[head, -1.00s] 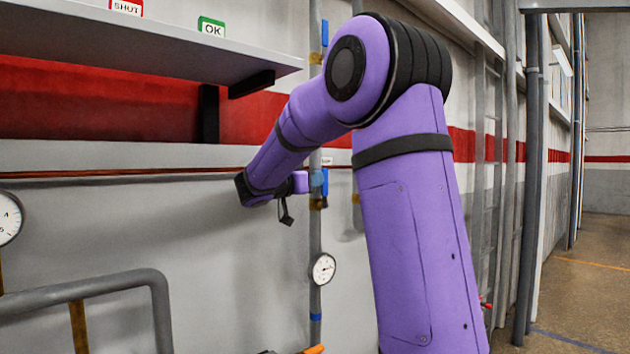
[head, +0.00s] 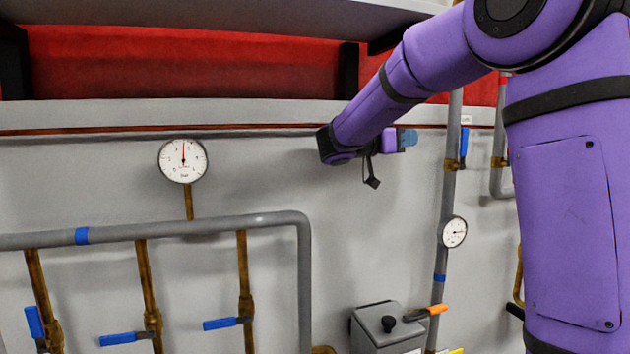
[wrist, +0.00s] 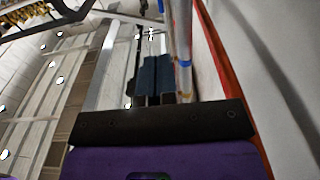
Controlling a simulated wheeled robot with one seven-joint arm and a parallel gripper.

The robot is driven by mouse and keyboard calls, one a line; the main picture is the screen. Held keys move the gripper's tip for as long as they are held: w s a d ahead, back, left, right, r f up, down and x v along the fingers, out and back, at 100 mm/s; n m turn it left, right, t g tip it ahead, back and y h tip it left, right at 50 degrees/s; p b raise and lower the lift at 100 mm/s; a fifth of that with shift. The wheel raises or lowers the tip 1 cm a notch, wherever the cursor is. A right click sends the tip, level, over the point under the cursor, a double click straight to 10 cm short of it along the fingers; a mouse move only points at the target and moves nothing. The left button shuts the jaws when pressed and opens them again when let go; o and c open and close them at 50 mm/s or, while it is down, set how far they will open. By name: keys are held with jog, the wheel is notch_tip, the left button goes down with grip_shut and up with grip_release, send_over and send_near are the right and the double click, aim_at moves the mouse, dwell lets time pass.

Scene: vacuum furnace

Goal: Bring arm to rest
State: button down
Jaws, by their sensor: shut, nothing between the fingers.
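My purple arm rises at the right of the head view and bends down to the left across the grey wall panel. My gripper (head: 408,138) is at its end, small, pointing right, in front of the panel and left of a vertical grey pipe. In the wrist view my gripper (wrist: 157,80) shows two blue-grey fingers side by side, shut with nothing between them. A short black piece hangs below the wrist in the head view.
A grey shelf (head: 230,18) overhangs the wall above. A large gauge (head: 183,160), grey pipework (head: 200,227) with blue-handled valves, a small gauge (head: 454,232) by the vertical pipe (head: 447,190) and a grey box (head: 385,325) with a black knob stand below.

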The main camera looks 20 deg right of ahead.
jog(key=s+a+f+n+t+y, duration=0.15)
jog(key=s+f+n+y, duration=0.25)
jog(key=s, duration=0.4)
jog(key=s+a+f+n+y, duration=0.25)
jog(key=s+n+y, duration=0.2)
jog(key=s, duration=0.35)
jog(key=s+a+f+n+t+y, duration=0.5)
jog(key=s+a+f+n+y, duration=0.4)
jog(key=s+a, duration=0.4)
jog(key=shift+f+n+y, duration=0.2)
jog(key=shift+n+y, duration=0.35)
jog(key=shift+y, duration=0.1)
